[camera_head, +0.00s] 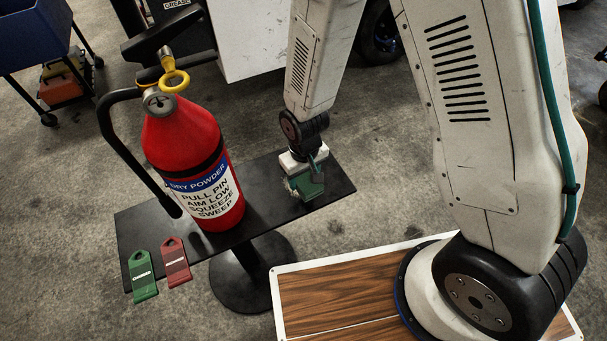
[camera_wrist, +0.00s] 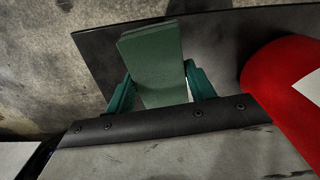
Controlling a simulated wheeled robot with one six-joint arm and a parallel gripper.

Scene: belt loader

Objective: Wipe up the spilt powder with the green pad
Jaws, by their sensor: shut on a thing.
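My gripper (camera_head: 314,166) is over the right part of the black stand top (camera_head: 338,190). It is shut on the green pad (camera_head: 309,187), which also shows between the two green fingers in the wrist view (camera_wrist: 153,60). The pad is low over the top; whether it touches cannot be told. A small pale patch shows at the pad's left edge in the head view; I cannot tell if it is powder. No powder is clearly visible elsewhere; my gripper and the pad hide part of the top.
A red fire extinguisher (camera_head: 185,140) stands on the top, left of my gripper; it also shows at right in the wrist view (camera_wrist: 285,85). A green tag (camera_head: 142,276) and a red tag (camera_head: 175,262) lie at the top's front left. A black handle frame (camera_head: 135,150) rises behind the extinguisher.

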